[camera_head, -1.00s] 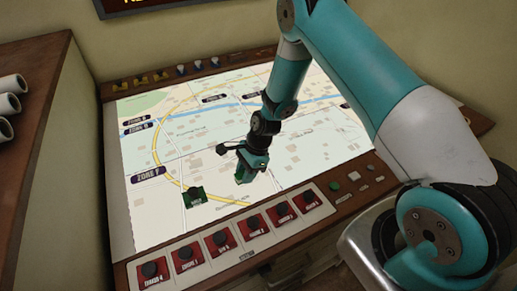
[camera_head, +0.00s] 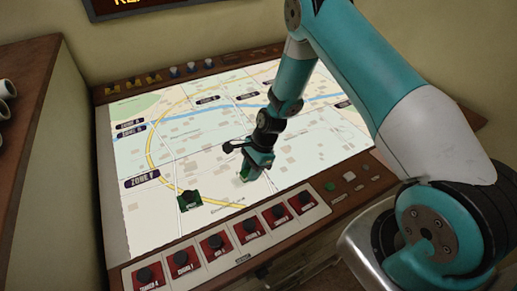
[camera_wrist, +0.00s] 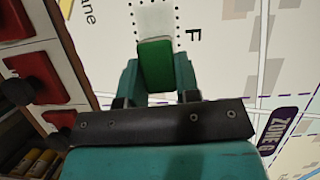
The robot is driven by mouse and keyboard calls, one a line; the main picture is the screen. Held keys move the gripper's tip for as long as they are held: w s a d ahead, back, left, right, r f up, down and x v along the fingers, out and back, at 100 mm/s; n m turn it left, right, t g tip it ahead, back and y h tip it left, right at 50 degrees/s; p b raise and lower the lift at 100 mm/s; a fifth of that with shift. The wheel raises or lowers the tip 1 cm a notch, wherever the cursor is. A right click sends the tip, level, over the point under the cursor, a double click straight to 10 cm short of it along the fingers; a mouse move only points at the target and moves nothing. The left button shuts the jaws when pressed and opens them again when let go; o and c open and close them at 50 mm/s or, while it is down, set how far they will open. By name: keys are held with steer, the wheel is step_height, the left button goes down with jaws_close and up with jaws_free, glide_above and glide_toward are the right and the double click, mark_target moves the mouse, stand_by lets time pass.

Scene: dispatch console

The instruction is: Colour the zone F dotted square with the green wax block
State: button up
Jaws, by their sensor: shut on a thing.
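My gripper (camera_head: 251,170) is over the map, right of the yellow ring road. In the wrist view my gripper (camera_wrist: 157,80) is shut on the green wax block (camera_wrist: 155,58), which sits between its two fingers. The block's far end overlaps the near part of the dotted square (camera_wrist: 156,18). A letter F stands just right of this square. The visible inside of the square is pale, with no green seen on it. The part under the block is hidden. I cannot tell whether the block touches the map.
A green piece with a dark top (camera_head: 189,201) stands on the map (camera_head: 150,220) at the lower left. A row of red buttons with black knobs (camera_head: 215,243) runs along the front edge. Paper rolls (camera_head: 5,95) lie at the far left.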

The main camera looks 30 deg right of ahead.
steer(key=shift+d, duration=0.85)
step_height(320, 180, up, 8)
steer(key=p, duration=0.5)
